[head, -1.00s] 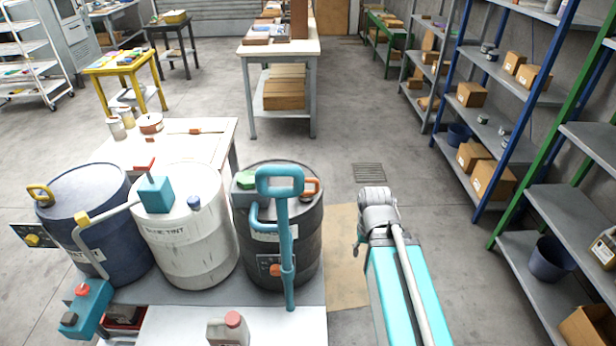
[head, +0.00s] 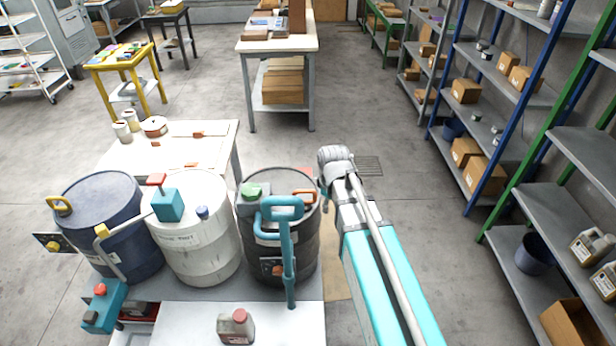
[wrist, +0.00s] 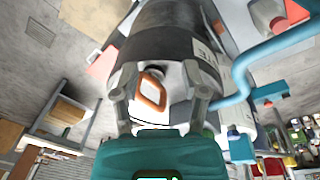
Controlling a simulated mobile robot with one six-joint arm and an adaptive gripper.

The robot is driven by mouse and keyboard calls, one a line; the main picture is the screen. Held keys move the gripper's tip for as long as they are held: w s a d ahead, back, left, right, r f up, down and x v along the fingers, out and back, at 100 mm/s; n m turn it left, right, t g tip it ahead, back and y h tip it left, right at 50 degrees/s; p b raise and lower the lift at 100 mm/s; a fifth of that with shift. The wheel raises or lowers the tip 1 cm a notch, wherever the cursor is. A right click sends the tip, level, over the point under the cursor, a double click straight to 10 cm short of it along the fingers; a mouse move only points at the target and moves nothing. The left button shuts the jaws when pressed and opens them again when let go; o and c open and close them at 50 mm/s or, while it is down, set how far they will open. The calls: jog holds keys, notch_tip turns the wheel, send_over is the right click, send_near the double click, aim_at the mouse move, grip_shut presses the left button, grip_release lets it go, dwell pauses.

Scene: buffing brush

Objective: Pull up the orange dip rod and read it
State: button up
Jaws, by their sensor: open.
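The orange dip rod's handle (head: 305,196) shows at the right side of the dark drum's (head: 262,262) top, partly hidden by the teal pump handle (head: 282,212). In the wrist view it is an orange loop (wrist: 151,92) lying between my two fingers in the picture. My gripper (wrist: 163,97) is open, with a finger on each side of the loop; I see no contact. How far the loop lies from the fingertips is hard to tell. In the head view my arm's end is just right of the drum; the fingers are not clear there. The rod below the handle is hidden.
A white drum (head: 190,252) and a blue drum (head: 112,212) stand left of the dark one. The teal pump rises close in front of the handle. A red-capped jug (head: 236,327) stands in front. Blue-framed shelves (head: 500,135) line the right, with open floor between.

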aim_at(305, 191)
jog(key=w+a+r+n+t+p, duration=0.1)
jog(key=w+a+r+n+p, duration=0.6)
jog(key=r, duration=0.3)
jog(key=shift+a+n+p, duration=0.25)
jog(key=shift+n+p, duration=0.15)
jog(key=shift+p, duration=0.2)
jog(key=shift+f, duration=0.2)
jog(key=w+f+b, duration=0.1)
jog(key=f+b, duration=0.7)
jog(key=b, duration=0.1)
jog(key=w+f+b, duration=0.1)
jog(key=f+b, duration=0.3)
jog(key=f, duration=0.1)
jog(key=shift+w, duration=0.35)
jog(key=shift+f, duration=0.1)
grip_shut()
